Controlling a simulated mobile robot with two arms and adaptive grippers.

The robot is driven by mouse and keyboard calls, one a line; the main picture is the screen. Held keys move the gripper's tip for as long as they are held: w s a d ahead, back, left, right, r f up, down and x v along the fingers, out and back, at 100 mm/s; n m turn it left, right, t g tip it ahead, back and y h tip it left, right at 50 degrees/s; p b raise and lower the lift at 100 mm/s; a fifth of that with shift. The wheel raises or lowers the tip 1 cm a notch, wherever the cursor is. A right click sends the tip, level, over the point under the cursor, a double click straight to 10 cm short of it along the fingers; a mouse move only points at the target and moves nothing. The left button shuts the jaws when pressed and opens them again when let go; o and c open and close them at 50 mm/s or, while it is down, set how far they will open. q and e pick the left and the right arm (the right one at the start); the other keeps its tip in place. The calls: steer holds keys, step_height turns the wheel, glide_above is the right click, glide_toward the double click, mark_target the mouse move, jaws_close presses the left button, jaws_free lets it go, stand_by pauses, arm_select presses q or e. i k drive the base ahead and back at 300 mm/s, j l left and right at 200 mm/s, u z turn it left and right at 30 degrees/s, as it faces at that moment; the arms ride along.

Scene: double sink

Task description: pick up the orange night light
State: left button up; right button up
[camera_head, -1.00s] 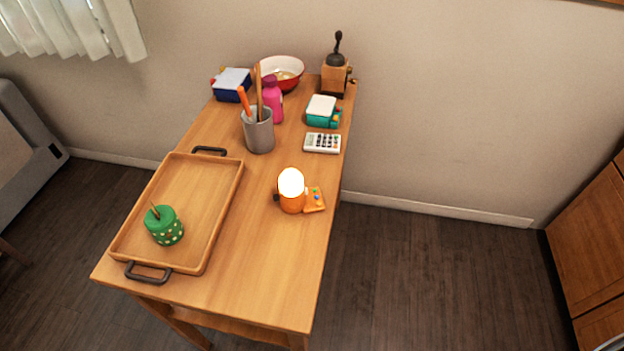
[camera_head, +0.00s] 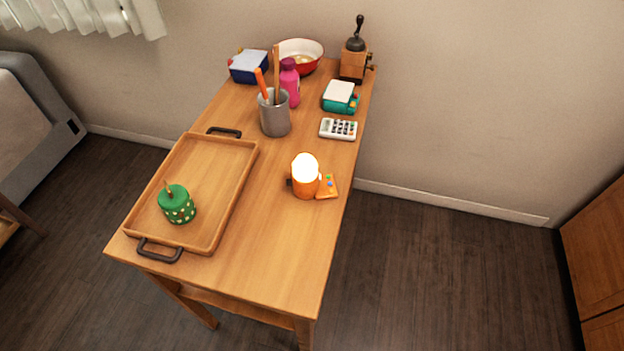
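The orange night light (camera_head: 305,187) stands upright on the wooden table (camera_head: 262,265), near its right edge. Its rounded top glows white and its lower body is orange. A small orange piece with coloured buttons (camera_head: 327,186) lies just right of it; I cannot tell whether it is part of the light. Neither of my grippers shows in the head view.
A wooden tray (camera_head: 215,172) with a green dotted candle (camera_head: 177,204) fills the table's left side. Behind the light are a calculator (camera_head: 338,129), a grey cup (camera_head: 275,118) with sticks, a pink bottle (camera_head: 290,85) and a grinder (camera_head: 354,62). The table's front is clear.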

mark_target(306, 186)
steer(key=j+z, duration=0.2)
steer(key=j, duration=0.8)
steer(key=k+j+z, duration=0.2)
steer(key=j, duration=0.75)
steer(key=i, duration=0.1)
